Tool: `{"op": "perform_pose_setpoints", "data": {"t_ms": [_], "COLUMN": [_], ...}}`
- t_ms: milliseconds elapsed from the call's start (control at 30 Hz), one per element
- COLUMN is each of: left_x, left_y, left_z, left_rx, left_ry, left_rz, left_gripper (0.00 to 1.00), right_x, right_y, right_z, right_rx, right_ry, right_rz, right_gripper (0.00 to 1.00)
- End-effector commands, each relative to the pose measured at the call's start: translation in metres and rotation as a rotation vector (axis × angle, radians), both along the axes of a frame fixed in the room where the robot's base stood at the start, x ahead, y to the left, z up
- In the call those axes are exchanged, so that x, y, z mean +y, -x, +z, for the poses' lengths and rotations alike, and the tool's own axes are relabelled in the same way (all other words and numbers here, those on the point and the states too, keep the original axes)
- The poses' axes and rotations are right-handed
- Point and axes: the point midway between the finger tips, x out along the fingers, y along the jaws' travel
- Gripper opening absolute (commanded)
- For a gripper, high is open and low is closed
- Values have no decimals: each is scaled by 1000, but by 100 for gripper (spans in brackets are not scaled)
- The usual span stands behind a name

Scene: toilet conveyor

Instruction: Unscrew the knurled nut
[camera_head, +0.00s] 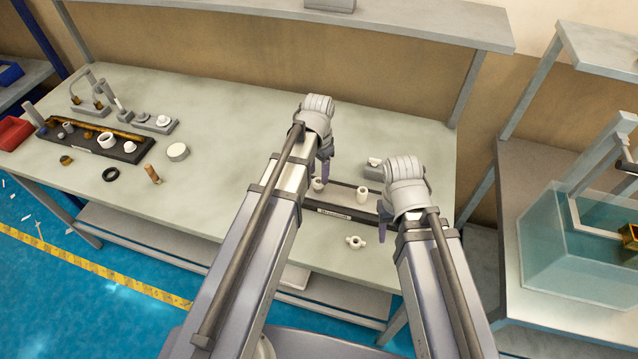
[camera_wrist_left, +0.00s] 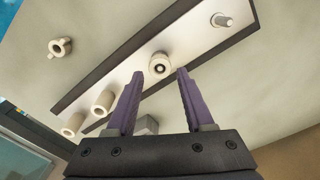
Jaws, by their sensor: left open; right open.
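My left gripper (camera_head: 320,170) is open above the dark-edged tray (camera_head: 335,211) on the bench. In the left wrist view, its purple fingers (camera_wrist_left: 160,74) stand apart, with a small round pale part (camera_wrist_left: 160,65) in line with the gap between the tips. This part has a dark centre and looks like the knurled nut, but knurling is too small to make out. I cannot tell whether the fingers touch it. In the head view a white upright part (camera_head: 317,184) shows beside this gripper. My right gripper (camera_head: 382,222) is open at the tray's right end, partly hidden by its wrist.
The tray also holds two pale cylinders (camera_wrist_left: 88,112) and a threaded stud (camera_wrist_left: 222,20). A winged white fitting (camera_head: 355,241) lies in front of the tray. A second dark tray (camera_head: 130,157) with fittings stands far left. A glass tank (camera_head: 560,250) is at right.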

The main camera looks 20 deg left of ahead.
Motion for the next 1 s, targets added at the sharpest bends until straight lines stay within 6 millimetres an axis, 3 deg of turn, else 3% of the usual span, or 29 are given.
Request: {"op": "perform_pose_setpoints", "data": {"t_ms": [467, 1000], "left_x": [0, 0], "left_y": [0, 0], "left_z": [-1, -25], "left_rx": [0, 0], "left_ry": [0, 0], "left_rz": [-69, -68], "left_gripper": [53, 53], "right_x": [0, 0], "right_y": [0, 0], "right_z": [-1, -25], "right_rx": [0, 0], "right_ry": [0, 0], "right_rz": [0, 0], "right_gripper": [50, 50]}}
